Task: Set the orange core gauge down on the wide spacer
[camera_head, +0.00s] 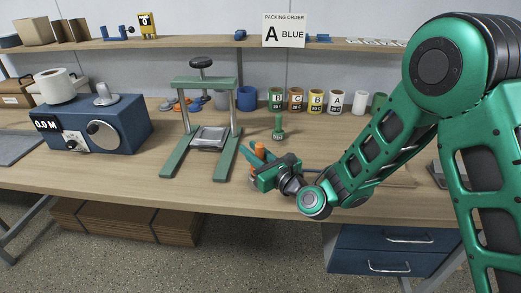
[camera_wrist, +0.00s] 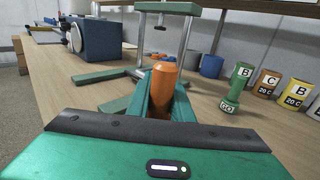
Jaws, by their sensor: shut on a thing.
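The orange core gauge (camera_wrist: 164,82) stands upright between the green fingers of my gripper (camera_wrist: 163,102), with its rounded top showing above them. Its lower part is hidden by the fingers and the gripper body. In the head view, the orange gauge (camera_head: 259,150) shows at my gripper (camera_head: 258,160), over the front half of the table and to the right of the green press. My gripper is shut on the gauge. I cannot make out a wide spacer for certain in either view.
The green press frame (camera_head: 205,83) stands left of my gripper. A green gauge marked GO (camera_head: 278,128) stands just behind it. Several lettered cups line the back, including green B (camera_head: 276,98). A blue machine (camera_head: 93,127) is at the left.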

